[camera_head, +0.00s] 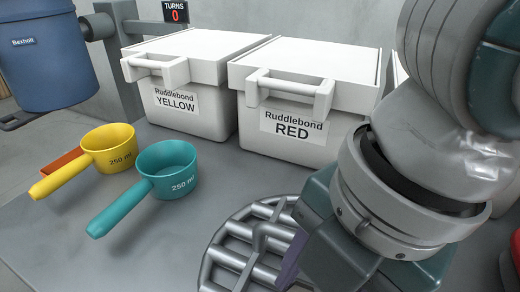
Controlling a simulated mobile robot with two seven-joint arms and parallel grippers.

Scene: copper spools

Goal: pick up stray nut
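I see no nut in the head view. My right gripper (296,258) is at the lower middle, in front of a round grey grate (240,250). A purple part shows at its left side. Its fingertips are hidden by its own body or cut off by the bottom edge, so I cannot see whether it is open or holds anything. My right wrist and arm cover the right part of the picture. My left gripper is not in view.
A yellow scoop (108,148) and a teal scoop (167,166) lie left, with an orange piece (62,160) behind. White lidded boxes marked YELLOW (190,118) and RED (295,140) stand behind. A blue bucket (42,60) hangs at upper left. Front-left table is clear.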

